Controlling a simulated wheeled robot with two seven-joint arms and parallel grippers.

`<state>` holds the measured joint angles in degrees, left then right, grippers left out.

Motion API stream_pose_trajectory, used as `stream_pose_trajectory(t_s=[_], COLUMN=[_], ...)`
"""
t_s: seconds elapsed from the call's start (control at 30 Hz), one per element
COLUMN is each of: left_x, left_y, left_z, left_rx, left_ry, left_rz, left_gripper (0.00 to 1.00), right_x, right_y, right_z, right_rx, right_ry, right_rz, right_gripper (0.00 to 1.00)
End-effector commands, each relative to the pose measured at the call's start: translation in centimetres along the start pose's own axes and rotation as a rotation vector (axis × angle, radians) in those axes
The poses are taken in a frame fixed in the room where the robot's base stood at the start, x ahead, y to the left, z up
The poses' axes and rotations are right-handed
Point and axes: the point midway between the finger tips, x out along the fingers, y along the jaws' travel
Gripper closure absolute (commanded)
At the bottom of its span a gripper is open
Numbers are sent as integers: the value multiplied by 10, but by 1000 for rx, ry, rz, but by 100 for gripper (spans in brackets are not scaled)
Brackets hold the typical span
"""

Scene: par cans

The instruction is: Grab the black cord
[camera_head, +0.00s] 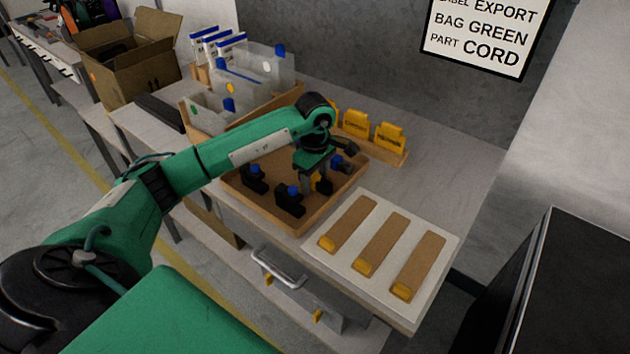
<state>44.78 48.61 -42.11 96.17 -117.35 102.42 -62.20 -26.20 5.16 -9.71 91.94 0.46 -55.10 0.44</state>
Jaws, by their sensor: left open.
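My left gripper (318,186) points down into a shallow wooden tray (299,228) on the table. Its jaws are open, and a small yellow-and-black piece (323,184) shows close to the fingertips; I cannot tell if they touch it. Black pieces with blue tops lie in the tray: one at the left (255,179), one at the front (290,200) and one at the back right (342,163), partly behind the gripper. I cannot make out clearly which of these is the black cord. My right gripper is out of view.
A white board (334,262) with three brown strips lies right of the tray. Yellow cards (390,136) stand behind, and clear bins (267,68) stand back left. A cardboard box (130,60) is farther left. The wall sign (483,36) reads EXPORT, GREEN, CORD.

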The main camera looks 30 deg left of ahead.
Motion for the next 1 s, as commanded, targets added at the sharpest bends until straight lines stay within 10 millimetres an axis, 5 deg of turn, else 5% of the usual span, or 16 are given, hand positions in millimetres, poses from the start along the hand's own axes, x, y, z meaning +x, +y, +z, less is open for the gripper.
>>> stream_pose_trajectory(t_s=[0.1, 0.37, 0.77, 1.0], left_x=[0, -1, -9, -48], left_y=[0, 0, 1, 2], left_z=[0, 0, 0, 0], left_rx=[0, 0, 1, 0], left_ry=[0, 0, 1, 0], left_rz=[0, 0, 3, 6], left_gripper=[49, 99, 99, 99], right_x=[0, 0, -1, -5], right_y=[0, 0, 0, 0], right_z=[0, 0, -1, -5], right_rx=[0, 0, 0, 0], right_ry=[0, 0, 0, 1], right_rz=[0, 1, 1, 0], right_gripper=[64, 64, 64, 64])
